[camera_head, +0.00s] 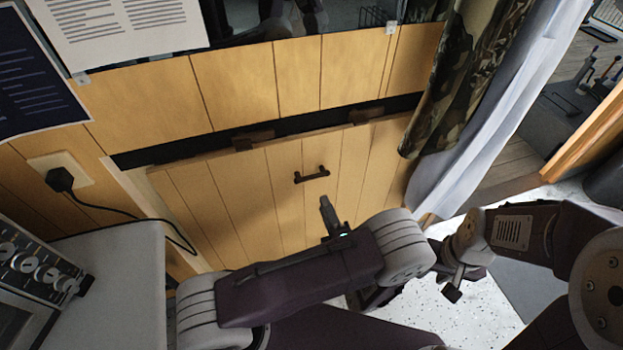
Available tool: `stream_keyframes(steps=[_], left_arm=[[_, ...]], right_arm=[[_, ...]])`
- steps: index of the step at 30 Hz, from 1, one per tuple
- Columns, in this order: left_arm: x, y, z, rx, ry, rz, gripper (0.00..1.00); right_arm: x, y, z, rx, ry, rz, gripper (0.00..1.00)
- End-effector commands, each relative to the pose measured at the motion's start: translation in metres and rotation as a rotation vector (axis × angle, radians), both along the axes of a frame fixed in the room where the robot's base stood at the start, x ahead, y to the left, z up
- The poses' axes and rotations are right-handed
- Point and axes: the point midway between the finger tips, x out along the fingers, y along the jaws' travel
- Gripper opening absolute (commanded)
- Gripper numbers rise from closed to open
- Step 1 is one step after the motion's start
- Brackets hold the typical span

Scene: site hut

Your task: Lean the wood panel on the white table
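The wood panel (238,195) is made of light vertical boards and has a small dark handle (312,175). It stands upright in the wall below a dark gap, its lower right part hidden behind my arms. The white table (112,265) is at the lower left, left of the panel. My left gripper (327,206) is in front of the panel, its tip just below the handle in the picture and apart from it. I see it edge-on, so its opening is unclear. My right gripper (453,292) seems to hang at the end of the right arm, small and dark, its fingers unclear.
A device with knobs (30,260) stands on the table. A black plug (60,179) sits in a wall socket, its cable running down beside the panel's left edge. A camouflage curtain (462,75) and a white curtain (500,120) hang on the right. Speckled floor (480,315) shows below.

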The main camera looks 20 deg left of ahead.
Motion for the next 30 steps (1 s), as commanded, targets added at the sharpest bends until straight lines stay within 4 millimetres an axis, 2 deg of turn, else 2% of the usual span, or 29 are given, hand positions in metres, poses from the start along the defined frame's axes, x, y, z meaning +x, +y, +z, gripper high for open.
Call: stream_keyframes(steps=[11, 18, 24, 30], left_arm=[[0.056, 0.04, -0.004, -0.003, -0.002, 0.009, 0.29], [0.087, 0.061, -0.002, -0.002, -0.001, 0.006, 0.29], [0.099, 0.068, -0.003, -0.001, 0.0, 0.005, 0.29], [0.1, 0.069, -0.003, -0.001, 0.0, 0.002, 0.29]], right_arm=[[0.0, 0.0, -0.018, 0.0, 0.0, 0.0, 0.32], [0.0, 0.0, -0.012, 0.0, 0.0, 0.0, 0.32], [0.0, 0.0, -0.012, 0.0, 0.0, 0.0, 0.32], [0.0, 0.0, -0.012, 0.0, 0.0, 0.0, 0.32]])
